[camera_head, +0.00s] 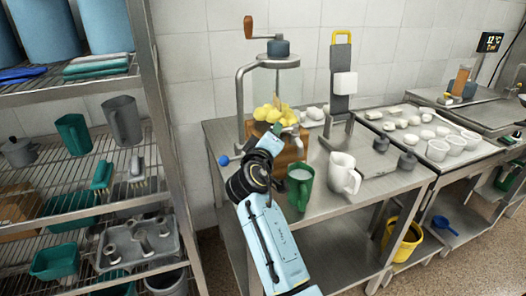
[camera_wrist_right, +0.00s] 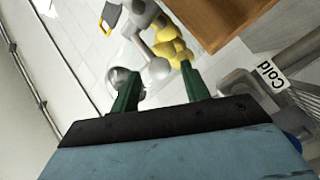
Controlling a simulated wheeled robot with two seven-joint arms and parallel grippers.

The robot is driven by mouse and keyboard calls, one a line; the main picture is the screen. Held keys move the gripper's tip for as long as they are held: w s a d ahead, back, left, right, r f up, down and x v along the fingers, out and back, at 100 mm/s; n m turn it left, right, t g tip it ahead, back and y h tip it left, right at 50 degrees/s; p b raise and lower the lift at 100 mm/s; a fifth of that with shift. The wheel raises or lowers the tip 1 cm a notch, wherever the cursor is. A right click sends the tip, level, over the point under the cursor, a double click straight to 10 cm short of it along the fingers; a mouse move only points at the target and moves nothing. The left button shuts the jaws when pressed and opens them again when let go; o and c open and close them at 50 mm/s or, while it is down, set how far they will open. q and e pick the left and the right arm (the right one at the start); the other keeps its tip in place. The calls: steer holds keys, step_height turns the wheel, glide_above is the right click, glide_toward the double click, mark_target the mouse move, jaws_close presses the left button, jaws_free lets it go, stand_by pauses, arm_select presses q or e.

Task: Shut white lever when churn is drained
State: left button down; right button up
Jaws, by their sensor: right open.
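The churn (camera_head: 277,85) is a clear jar in a grey frame with a crank on top, on a wooden base. Yellow lumps (camera_head: 268,113) lie low in it; I see no clear liquid level around them. My right gripper (camera_head: 276,131) is in front of the churn's base and hides part of its front. In the right wrist view its green fingers (camera_wrist_right: 158,88) are apart. A pale, rounded fitting (camera_wrist_right: 157,68) lies beyond and between them; I cannot tell whether it is the white lever or whether they touch it. A green mug (camera_head: 300,190) with pale contents stands below right.
A white jug (camera_head: 343,174) stands right of the mug on the steel table (camera_head: 330,207). A blue-knobbed lever (camera_head: 223,160) sticks out left of the churn. A wire shelf (camera_head: 150,80) stands at left. A "Cold" label (camera_wrist_right: 272,74) shows in the wrist view.

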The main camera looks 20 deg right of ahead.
steer(key=v, duration=1)
steer(key=shift+s, duration=0.1)
